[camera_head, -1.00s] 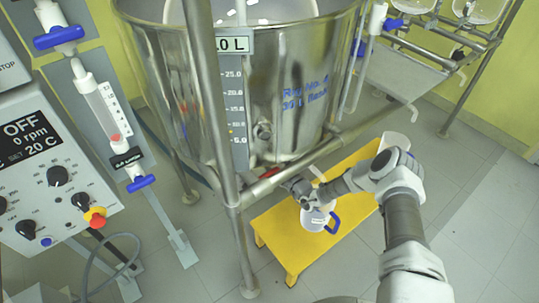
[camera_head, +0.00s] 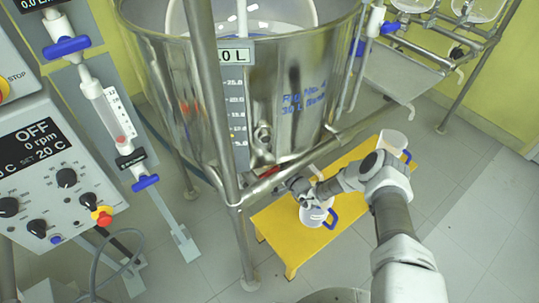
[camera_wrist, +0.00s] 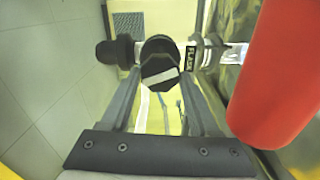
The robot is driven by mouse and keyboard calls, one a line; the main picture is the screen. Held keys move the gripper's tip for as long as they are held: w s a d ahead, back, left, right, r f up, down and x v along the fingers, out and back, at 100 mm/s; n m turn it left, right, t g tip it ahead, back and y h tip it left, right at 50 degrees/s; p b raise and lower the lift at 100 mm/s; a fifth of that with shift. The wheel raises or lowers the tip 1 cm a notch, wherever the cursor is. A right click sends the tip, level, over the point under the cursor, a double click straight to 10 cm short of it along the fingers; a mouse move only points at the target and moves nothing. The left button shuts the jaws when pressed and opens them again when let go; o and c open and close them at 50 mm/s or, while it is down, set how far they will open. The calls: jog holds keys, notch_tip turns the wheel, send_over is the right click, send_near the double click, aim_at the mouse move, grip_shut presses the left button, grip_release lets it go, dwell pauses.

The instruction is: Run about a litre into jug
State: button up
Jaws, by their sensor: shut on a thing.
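A white jug (camera_head: 313,214) with a blue handle stands on the yellow bench (camera_head: 277,243) below the steel vessel (camera_head: 200,115). My gripper (camera_head: 302,189) is right above this jug, at the vessel's outlet pipework. In the wrist view, my gripper (camera_wrist: 160,84) is shut on a black valve knob (camera_wrist: 160,58) bearing a pale stripe. A "FLASK" label (camera_wrist: 190,58) sits beside the knob. The jug's mouth and any liquid in it are partly hidden by my gripper and arm.
A second white jug (camera_head: 392,141) with a blue handle stands at the bench's far right end. A red cylinder (camera_wrist: 272,75) is close on the right in the wrist view. Steel frame legs (camera_head: 242,240) stand left of the bench. The control panel (camera_head: 55,180) reads OFF.

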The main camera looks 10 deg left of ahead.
jog(key=shift+n, duration=0.3)
jog(key=o, duration=1.4)
jog(key=shift+s+d, duration=0.1)
jog(key=shift+d, duration=0.05)
jog(key=p+v, duration=0.3)
jog(key=v, duration=1.4)
jog(key=shift+s, duration=0.1)
jog(key=shift+d, duration=0.1)
